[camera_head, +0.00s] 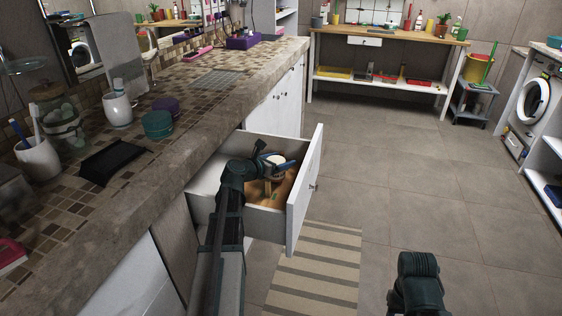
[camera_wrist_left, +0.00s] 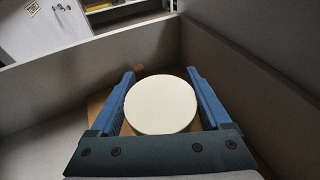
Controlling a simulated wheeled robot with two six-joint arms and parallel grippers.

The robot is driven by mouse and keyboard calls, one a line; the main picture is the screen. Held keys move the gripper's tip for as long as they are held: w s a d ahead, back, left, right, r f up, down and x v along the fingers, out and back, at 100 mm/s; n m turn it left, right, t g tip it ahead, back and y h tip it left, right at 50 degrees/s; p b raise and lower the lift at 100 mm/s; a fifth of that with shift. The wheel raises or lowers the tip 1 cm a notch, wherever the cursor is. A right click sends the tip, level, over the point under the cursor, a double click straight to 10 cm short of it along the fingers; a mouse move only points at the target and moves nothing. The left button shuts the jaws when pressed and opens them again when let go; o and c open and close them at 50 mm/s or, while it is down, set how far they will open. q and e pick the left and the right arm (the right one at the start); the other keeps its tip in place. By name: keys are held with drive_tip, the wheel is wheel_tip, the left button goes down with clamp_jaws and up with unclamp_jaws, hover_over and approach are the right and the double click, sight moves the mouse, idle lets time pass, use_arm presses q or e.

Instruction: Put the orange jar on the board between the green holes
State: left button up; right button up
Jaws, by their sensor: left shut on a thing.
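My left gripper (camera_head: 277,162) reaches into the open drawer and is shut on a jar. The jar's round cream lid (camera_wrist_left: 160,104) fills the space between the blue fingers in the left wrist view, and it also shows small and pale in the head view (camera_head: 275,158). The lid hides the jar's body from above, so its orange colour is hard to make out. Below it lies an orange-brown board (camera_head: 286,190) on the drawer floor, with a small green mark visible. I cannot tell whether the jar touches the board. My right gripper is not in view; only part of my right arm shows.
The drawer's white front panel (camera_head: 305,193) and side walls stand close around the gripper. The tiled counter (camera_head: 185,130) runs along the left, bearing cups, a glass jar and a black tray. A striped mat (camera_head: 318,262) lies on the open floor.

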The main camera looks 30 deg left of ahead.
use_arm(q)
drive_tip(key=shift+f+b, duration=0.4)
drive_tip(key=shift+f, duration=0.1)
drive_tip(key=o, duration=1.4)
drive_tip(key=shift+o, duration=0.2)
drive_tip(key=shift+r, duration=0.15)
drive_tip(key=shift+r+p, duration=0.2)
drive_tip(key=shift+p, duration=0.2)
drive_tip(key=shift+r+p, duration=0.45)
drive_tip(key=shift+r, duration=0.05)
drive_tip(key=p+v, duration=0.3)
drive_tip(key=v, duration=0.9)
drive_tip(key=shift+f, duration=0.2)
